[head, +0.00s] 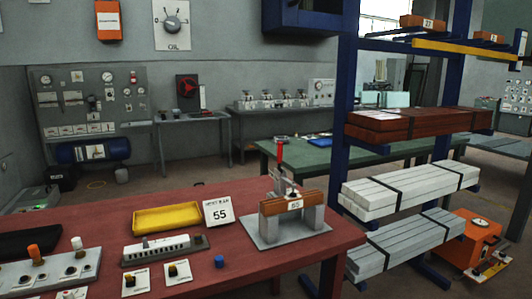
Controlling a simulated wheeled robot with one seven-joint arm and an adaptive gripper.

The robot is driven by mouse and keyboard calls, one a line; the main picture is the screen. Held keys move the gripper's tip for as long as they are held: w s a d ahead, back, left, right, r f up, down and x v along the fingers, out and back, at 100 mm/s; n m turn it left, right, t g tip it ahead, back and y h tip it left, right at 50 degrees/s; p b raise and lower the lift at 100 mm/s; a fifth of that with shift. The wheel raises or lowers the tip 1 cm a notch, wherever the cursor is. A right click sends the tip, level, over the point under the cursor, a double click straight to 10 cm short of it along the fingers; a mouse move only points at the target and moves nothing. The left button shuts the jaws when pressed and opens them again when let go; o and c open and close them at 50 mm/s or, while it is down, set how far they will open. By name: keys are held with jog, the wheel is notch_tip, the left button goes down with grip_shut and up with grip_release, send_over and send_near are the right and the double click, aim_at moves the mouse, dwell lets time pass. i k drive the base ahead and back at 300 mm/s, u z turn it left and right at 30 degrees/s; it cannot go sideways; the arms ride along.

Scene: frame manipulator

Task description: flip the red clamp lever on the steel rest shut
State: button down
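The red clamp lever (280,152) stands roughly upright above the steel rest, at the right part of the red table. The steel rest (268,231) has a grey base plate and two grey blocks. A brown bar (274,205) with a small numbered tag lies across the blocks. Thin metal clamp parts (285,186) stand under the lever, at the bar; their exact contact with the bar is too small to tell. My gripper is not in view.
The red table (185,200) also bears a yellow tray (167,219), a white card marked 55 (219,212), a grey slotted strip (170,249), a blue knob (219,261) and a knob panel (45,272). A blue rack (341,130) with strapped bundles stands close at right. Space above the table is clear.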

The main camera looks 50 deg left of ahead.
aim_at(280, 145)
jog(key=u, duration=0.05)
jog(key=k, duration=0.15)
jog(key=u, duration=0.9)
